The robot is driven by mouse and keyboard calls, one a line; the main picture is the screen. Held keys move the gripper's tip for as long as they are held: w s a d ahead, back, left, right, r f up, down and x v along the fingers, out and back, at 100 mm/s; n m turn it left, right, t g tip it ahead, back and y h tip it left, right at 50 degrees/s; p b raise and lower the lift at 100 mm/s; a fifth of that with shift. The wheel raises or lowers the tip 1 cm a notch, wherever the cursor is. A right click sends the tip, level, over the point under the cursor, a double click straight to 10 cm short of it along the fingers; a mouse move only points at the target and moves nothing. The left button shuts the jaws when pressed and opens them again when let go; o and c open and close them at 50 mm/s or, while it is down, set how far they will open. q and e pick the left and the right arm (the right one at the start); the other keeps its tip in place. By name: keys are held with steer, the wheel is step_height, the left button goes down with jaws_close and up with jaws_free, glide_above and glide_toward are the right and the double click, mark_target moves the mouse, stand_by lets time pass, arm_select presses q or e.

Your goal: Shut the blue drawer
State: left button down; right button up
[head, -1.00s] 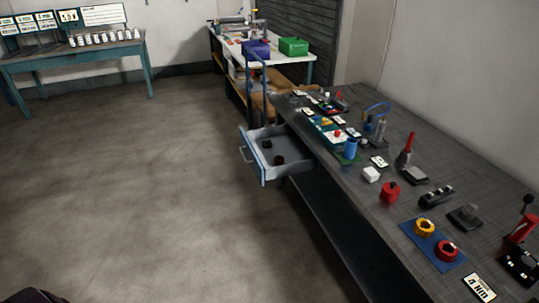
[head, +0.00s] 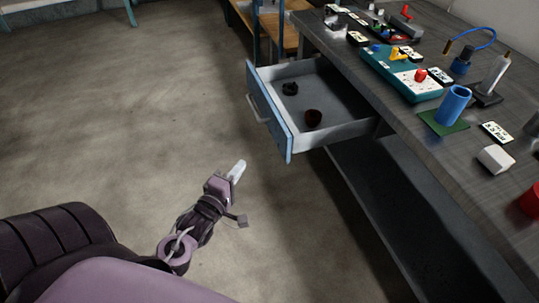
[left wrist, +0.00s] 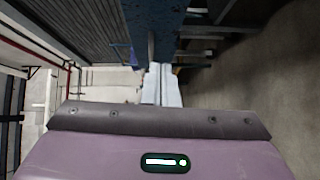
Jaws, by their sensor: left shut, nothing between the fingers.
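The blue drawer (head: 270,110) stands pulled out from under the workbench in the head view. Its blue front faces left and has a pale bar handle (head: 257,108). Two small dark items lie inside it. My left gripper (head: 239,170) is shut and empty, over the floor to the lower left of the drawer front and apart from it. In the left wrist view the pale fingers (left wrist: 160,85) show beyond the purple wrist housing. My right gripper is in no view.
The dark workbench (head: 400,120) runs along the right. A shelf is below. The floor (head: 120,140) left of the drawer is clear.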

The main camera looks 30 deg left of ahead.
arm_select(q)
steer(key=r, duration=0.1)
steer(key=b, duration=0.1)
glide_toward(277, 128)
steer(key=w+a, duration=0.2)
steer(key=w, duration=0.3)
steer(key=shift+w+d+f+n+t, duration=0.3)
steer(key=shift+w+d+f, duration=0.15)
steer(key=shift+w, duration=0.1)
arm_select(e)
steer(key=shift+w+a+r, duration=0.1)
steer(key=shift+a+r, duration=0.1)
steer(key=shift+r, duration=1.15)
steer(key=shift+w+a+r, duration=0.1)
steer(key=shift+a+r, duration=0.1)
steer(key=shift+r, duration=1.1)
arm_select(q)
steer(key=shift+d, duration=0.1)
